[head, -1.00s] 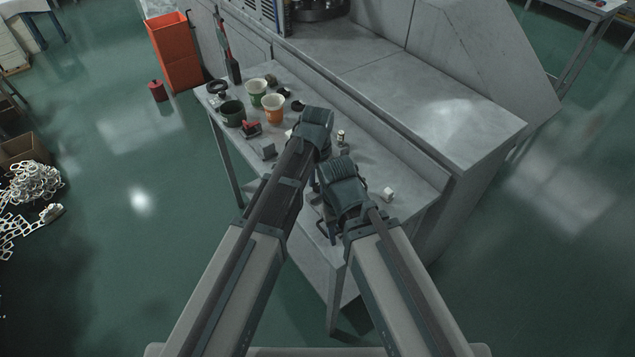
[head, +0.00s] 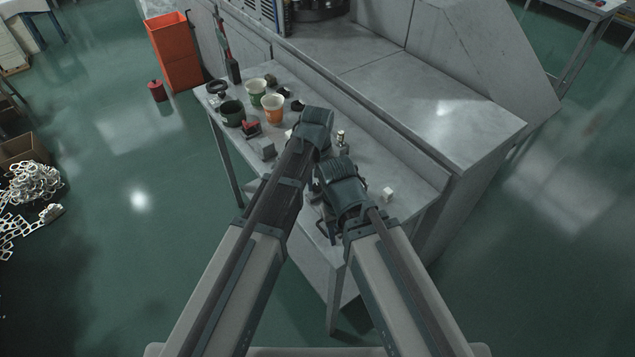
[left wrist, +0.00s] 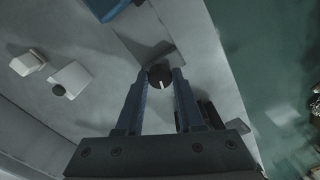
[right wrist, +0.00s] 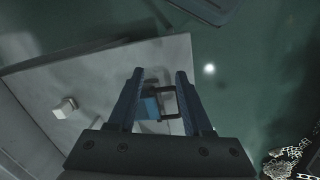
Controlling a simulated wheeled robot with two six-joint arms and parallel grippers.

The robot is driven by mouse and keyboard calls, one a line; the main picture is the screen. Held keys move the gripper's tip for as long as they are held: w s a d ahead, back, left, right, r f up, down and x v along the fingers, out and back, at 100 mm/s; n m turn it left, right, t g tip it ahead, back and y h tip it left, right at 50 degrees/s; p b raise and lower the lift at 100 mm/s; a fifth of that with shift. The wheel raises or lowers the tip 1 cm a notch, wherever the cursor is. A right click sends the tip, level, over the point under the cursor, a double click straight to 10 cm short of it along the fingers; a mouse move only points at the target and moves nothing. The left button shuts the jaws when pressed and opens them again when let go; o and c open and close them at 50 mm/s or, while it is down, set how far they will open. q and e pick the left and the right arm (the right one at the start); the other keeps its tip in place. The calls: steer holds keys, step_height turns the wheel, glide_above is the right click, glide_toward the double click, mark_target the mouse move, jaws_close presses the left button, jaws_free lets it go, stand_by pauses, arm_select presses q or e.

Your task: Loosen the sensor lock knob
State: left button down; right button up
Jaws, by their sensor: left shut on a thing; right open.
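The sensor lock knob (left wrist: 160,77) is a small, dark, round knob with a white line on its face, seen in the left wrist view. My left gripper (left wrist: 159,74) is shut on it, one fingertip on each side. In the head view the knob is hidden under my left arm's wrist. My right gripper (right wrist: 160,74) is open over the front part of the bench in the right wrist view. A small blue thing (right wrist: 150,104) and a dark frame show beyond and between its fingers, apart from them as far as I can tell.
The narrow grey bench (head: 400,168) holds green and orange cups (head: 273,108), a dark cup (head: 232,113), a red-and-black item (head: 251,128), a grey block (head: 264,149) and a white cube (head: 388,194). A large grey machine (head: 430,100) stands behind it. My two wrists are close together.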

mark_target(317, 186)
arm_select(q)
steer(key=shift+n, duration=0.6)
steer(key=c, duration=0.5)
jaws_free()
step_height(317, 186, up, 14)
steer(key=p, duration=1.3)
steer(key=shift+f+p, duration=0.1)
steer(key=shift+p, duration=0.3)
arm_select(e)
step_height(317, 186, up, 14)
steer(key=shift+f, duration=0.1)
